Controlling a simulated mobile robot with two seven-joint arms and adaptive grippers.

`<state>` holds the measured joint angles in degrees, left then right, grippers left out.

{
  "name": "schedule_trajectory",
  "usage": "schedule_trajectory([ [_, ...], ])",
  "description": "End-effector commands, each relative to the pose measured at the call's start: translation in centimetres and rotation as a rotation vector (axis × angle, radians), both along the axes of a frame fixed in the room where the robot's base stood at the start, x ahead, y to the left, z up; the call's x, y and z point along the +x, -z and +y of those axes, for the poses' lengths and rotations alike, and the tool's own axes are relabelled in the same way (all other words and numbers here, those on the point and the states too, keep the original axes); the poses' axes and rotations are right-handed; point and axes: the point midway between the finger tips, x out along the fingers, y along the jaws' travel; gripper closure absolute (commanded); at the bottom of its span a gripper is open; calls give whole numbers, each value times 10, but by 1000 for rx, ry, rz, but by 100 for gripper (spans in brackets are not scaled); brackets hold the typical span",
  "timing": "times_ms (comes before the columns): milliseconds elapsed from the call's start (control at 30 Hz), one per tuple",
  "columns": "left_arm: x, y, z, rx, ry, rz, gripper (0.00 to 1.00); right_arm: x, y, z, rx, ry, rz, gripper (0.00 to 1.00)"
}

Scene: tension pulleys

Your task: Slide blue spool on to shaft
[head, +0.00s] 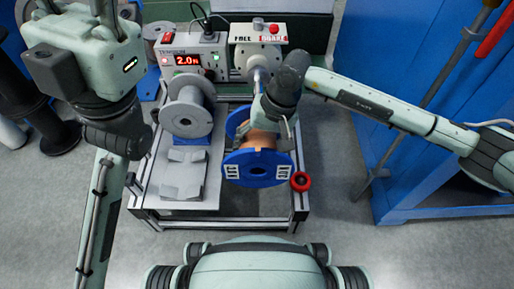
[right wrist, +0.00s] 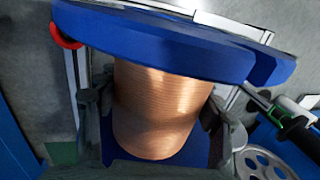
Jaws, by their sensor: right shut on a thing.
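The blue spool (head: 256,172), wound with copper wire, hangs in front of the tension machine. Its near flange faces me and its far flange shows behind the gripper. My right gripper (head: 272,132) is shut on it, with fingers on either side of the copper winding; the right wrist view shows the winding (right wrist: 160,110) between them. The shaft (head: 259,74) sticks out below the right display, behind the spool and apart from the near flange. The far flange's gap to the shaft is hidden by my gripper. My left gripper (head: 124,138) is at the left, its fingers unclear.
A grey spool (head: 187,112) sits on the machine's left side, below the tension display (head: 188,60). A grey plate (head: 185,180) lies below it. A red knob (head: 300,181) is at the frame's right front. A blue cabinet (head: 385,75) stands at right, black spools (head: 55,125) at left.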

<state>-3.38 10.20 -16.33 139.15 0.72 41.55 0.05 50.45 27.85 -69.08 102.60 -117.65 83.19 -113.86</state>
Motion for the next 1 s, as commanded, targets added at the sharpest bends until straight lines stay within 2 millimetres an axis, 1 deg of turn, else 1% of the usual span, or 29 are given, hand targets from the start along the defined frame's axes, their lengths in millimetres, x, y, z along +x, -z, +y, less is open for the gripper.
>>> schedule_trajectory([
  [33,0,0,0,2,0,0,60,1,-2,1,4,0,-3,95],
  [167,0,0,-1,5,0,0,60,2,-3,1,4,0,-3,95],
  [1000,0,-1,0,2,0,-3,60,26,-2,1,4,1,-3,95],
])
